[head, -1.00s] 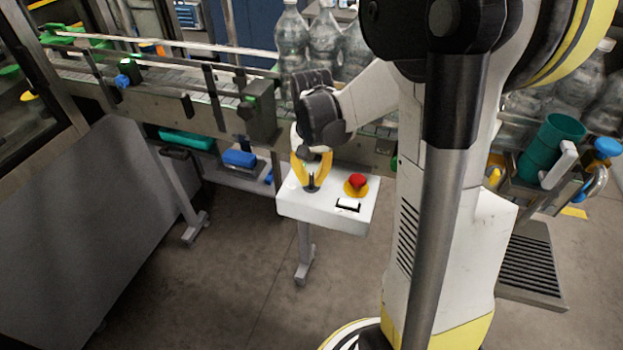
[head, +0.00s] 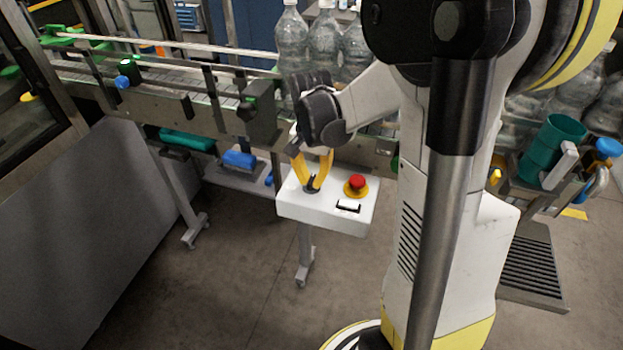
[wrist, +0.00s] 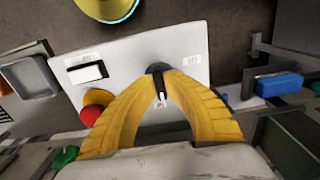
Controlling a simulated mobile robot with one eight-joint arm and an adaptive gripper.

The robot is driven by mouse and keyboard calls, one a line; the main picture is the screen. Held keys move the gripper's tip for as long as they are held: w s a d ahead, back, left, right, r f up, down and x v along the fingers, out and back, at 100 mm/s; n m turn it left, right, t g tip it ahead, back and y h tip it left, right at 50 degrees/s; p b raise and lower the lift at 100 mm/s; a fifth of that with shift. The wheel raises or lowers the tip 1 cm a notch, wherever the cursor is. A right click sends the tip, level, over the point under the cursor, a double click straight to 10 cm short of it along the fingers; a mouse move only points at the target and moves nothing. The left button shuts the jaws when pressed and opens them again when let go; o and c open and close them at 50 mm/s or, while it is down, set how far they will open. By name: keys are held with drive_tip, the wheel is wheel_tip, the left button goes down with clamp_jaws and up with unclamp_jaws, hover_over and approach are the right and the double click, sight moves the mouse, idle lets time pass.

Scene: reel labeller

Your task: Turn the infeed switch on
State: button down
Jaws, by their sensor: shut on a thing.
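The infeed switch appears to be the small black lever with a white mark, on a white control box (head: 338,222). In the wrist view the switch (wrist: 161,88) stands between the yellow fingers of my gripper (wrist: 160,72), their tips together at its base. In the head view my gripper (head: 312,187) reaches down from above to the box's left part, and its fingers hide most of the lever. My gripper is shut on the switch. Which way the lever points is hard to tell.
A red mushroom button (head: 357,182) on a yellow base sits right of the switch, with a black-and-white rectangular fitting (head: 348,206) in front of it. Behind runs a conveyor with clear bottles (head: 325,45). The floor (head: 240,270) in front is clear.

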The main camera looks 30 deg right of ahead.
sight(312, 179)
drive_tip(key=c, duration=1.5)
unclamp_jaws()
drive_tip(key=shift+r, duration=0.1)
wheel_tip(312, 179, up, 12)
drive_tip(key=shift+f, duration=0.1)
drive_tip(key=s+a+f+n+t+b, duration=0.2)
drive_tip(key=s+a+n, duration=0.1)
drive_tip(key=a, duration=0.1)
drive_tip(key=s+a+f+n+t+b, duration=0.2)
drive_tip(key=s+a+f+n+b, duration=0.1)
drive_tip(key=s+a+n, duration=0.1)
drive_tip(key=s+a+f+n+t+b, duration=0.2)
drive_tip(key=s+a+n+t, duration=0.1)
drive_tip(key=a, duration=0.2)
drive_tip(key=shift+s+a+f+n+b, duration=0.25)
drive_tip(key=shift+s+n+b, duration=0.05)
drive_tip(key=shift+s, duration=0.1)
